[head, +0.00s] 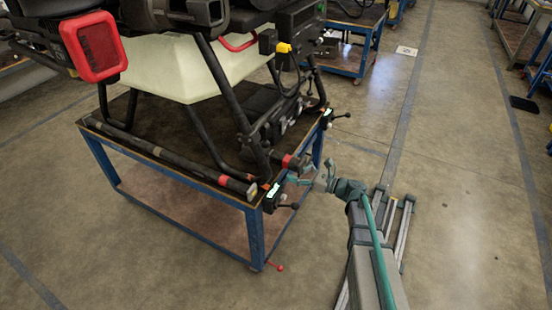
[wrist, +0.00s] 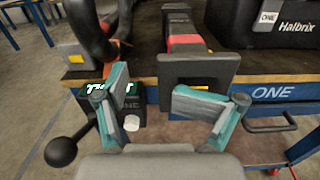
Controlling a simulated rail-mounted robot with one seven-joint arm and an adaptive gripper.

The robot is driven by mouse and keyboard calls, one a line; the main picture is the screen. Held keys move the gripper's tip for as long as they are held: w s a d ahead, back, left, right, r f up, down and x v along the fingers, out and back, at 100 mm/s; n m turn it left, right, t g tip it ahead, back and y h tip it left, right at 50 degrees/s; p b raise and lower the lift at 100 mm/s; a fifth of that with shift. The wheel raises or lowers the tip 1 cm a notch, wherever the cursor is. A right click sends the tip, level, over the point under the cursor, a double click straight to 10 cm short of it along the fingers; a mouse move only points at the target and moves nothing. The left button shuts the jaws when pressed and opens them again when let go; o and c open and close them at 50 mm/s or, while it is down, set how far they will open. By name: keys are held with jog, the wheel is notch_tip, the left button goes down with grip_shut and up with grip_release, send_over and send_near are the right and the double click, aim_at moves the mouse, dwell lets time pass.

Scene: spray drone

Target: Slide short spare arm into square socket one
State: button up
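A short dark square tube with a red band (head: 290,161), which looks like the short spare arm, lies at the table's right edge. In the wrist view its square end plate (wrist: 198,68) with a yellow label faces my gripper (wrist: 150,100). My gripper's teal fingers are spread apart with nothing between them, just short of the plate and low against it. The plate sits towards the right finger. My gripper also shows in the head view (head: 303,175), beside the table edge. I cannot make out square socket one in either view.
A longer tube (head: 160,153) lies along the table's near edge. A clamp (wrist: 125,100) with a green label and black ball knob (wrist: 61,151) stands left of the tube. The drone's frame rises above. Floor to the right is mostly clear.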

jog(key=s+v, duration=0.1)
jog(key=v, duration=0.9)
jog(key=s+f+n+g+h+p, duration=0.2)
jog(key=s+f+n+g+h, duration=0.55)
jog(key=s+f+n, duration=1)
jog(key=s+d+f+n+g+h+p, duration=0.1)
jog(key=s+f+g+h+p, duration=0.1)
jog(key=s, duration=0.7)
jog(key=s+d+f+n+g+h+p, duration=0.1)
jog(key=s+f+h, duration=0.3)
jog(key=s, duration=0.6)
jog(key=s+d+f+n+g+h+p, duration=0.1)
jog(key=s+f+n+g+h+p, duration=0.2)
jog(key=s, duration=0.6)
jog(key=shift+s+g, duration=0.2)
jog(key=shift+g, duration=0.25)
jog(key=shift+n, duration=0.25)
